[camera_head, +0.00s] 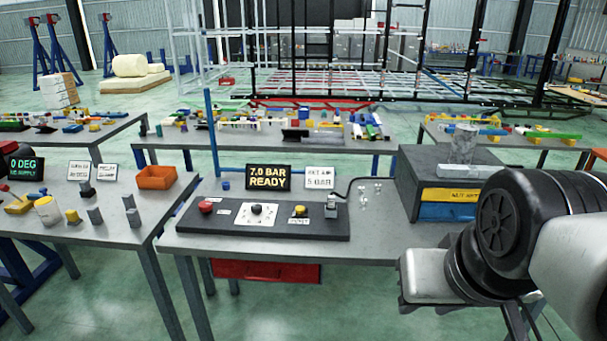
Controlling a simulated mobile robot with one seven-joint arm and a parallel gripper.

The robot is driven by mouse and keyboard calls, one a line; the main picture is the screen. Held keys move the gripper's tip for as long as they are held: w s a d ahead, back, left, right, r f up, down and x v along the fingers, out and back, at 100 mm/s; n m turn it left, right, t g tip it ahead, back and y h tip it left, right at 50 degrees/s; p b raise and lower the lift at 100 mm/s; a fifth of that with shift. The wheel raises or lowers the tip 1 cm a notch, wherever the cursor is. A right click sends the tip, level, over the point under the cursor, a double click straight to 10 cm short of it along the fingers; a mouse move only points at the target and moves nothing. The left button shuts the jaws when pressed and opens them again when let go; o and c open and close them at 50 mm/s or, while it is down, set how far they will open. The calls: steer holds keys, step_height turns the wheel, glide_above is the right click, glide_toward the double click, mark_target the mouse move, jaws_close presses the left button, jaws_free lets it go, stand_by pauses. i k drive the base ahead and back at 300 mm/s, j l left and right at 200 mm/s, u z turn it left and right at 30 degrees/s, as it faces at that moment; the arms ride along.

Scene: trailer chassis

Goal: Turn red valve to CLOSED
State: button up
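A dark control panel (262,221) lies on the grey table in the middle. At its left end is a round red knob (206,206), the only red control I see on the panel; its label is too small to read. I cannot tell its turned position. My arm comes in from the right edge, and its pale end, with my gripper (422,283), hangs in front of the table, low and to the right of the panel. It is well apart from the knob. The fingers are not clear enough to tell open from shut.
The panel also has a black dial (257,209) and a yellow button (299,210). Behind it a display (268,178) reads "7.0 BAR READY", beside a white sign (319,178). A dark drawer box (447,188) stands right. An orange bin (157,177) sits on the left table.

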mark_target(205, 206)
steer(key=i+j, duration=0.2)
steer(key=j, duration=0.2)
steer(key=i+j, duration=0.15)
steer(key=j, duration=0.2)
steer(key=i+j, duration=0.2)
steer(key=j, duration=0.2)
steer(key=i+j, duration=0.2)
steer(key=j, duration=0.2)
steer(key=i+j, duration=0.15)
steer(key=j, duration=0.2)
steer(key=i+j, duration=0.2)
steer(key=j, duration=0.2)
steer(key=i+j, duration=0.2)
steer(key=j, duration=0.15)
steer(key=i+j, duration=0.15)
steer(key=j, duration=0.25)
